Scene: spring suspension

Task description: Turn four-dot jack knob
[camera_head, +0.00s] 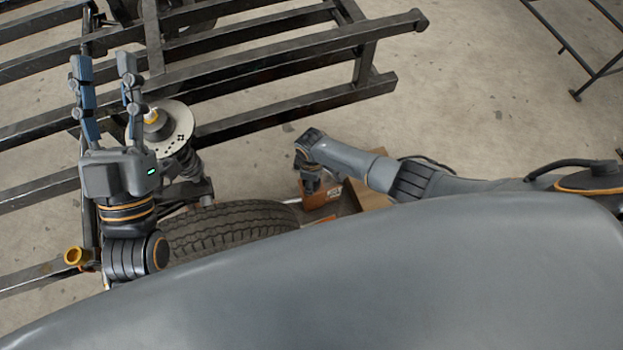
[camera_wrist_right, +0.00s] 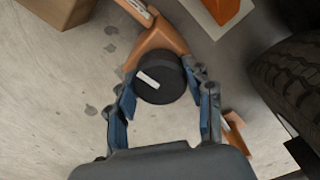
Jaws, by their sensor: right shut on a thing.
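A black round knob (camera_wrist_right: 160,80) with a white bar mark sits on an orange jack (camera_wrist_right: 158,40) in the right wrist view. My right gripper (camera_wrist_right: 165,92) has its blue-padded fingers on either side of the knob and is shut on it. No dots can be made out on the jack, so I cannot tell its number. In the head view the orange jack (camera_head: 321,197) shows low beside the tire, and my right gripper is mostly hidden by my wrist. My left gripper (camera_head: 104,62) is open and empty, fingers apart, near the dark frame.
A tire (camera_head: 228,228) lies left of the jack; it also shows in the right wrist view (camera_wrist_right: 292,75). A cardboard box (camera_wrist_right: 62,8) is near the jack. A spring strut with a pale disc (camera_head: 178,128) stands by the steel frame (camera_head: 290,52). Open floor lies to the right.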

